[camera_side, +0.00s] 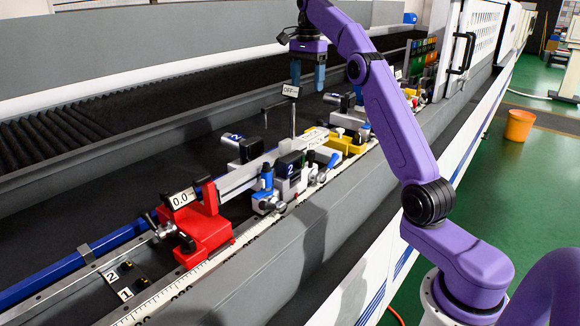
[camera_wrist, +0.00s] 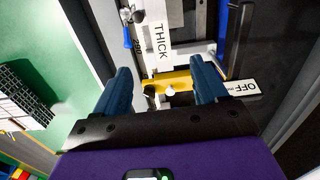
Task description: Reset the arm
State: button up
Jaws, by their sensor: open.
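My gripper (camera_side: 308,76) hangs from the purple arm above the machine bed. Its two blue fingers point down, apart, with nothing between them. In the wrist view my gripper (camera_wrist: 163,88) shows its open fingers over the yellow block (camera_wrist: 178,79), which lies well below. In the side view the yellow block (camera_side: 346,143) sits on the rail, partly covered by other fixtures. A label reading OFF (camera_side: 291,91) stands on a thin post just left of and below the fingers.
A red stop block (camera_side: 207,232) with a 0.0 label sits on the scale rail (camera_side: 160,299). A blue and white clamp marked 2 (camera_side: 288,180) holds the silver profile. A blue bar (camera_side: 75,266) lies at the left. An orange bin (camera_side: 519,125) stands on the green floor.

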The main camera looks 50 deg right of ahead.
jog(key=s+a+f+n, duration=0.2)
jog(key=a+n, duration=0.4)
jog(key=a, duration=0.5)
jog(key=s+a+f+n, duration=0.1)
jog(key=s+a+n, duration=0.2)
jog(key=a+n, duration=0.55)
jog(key=s+a+f+n, duration=0.5)
jog(key=s+a+n, duration=0.1)
jog(key=s+a, duration=0.65)
jog(key=s+d+f+n, duration=0.2)
jog(key=s+f+n, duration=0.2)
jog(key=s, duration=0.6)
jog(key=s+d+f+n, duration=0.2)
jog(key=s+f+n, duration=0.3)
jog(key=s, duration=0.5)
jog(key=shift+s+f+n, duration=0.2)
jog(key=shift+n, duration=0.25)
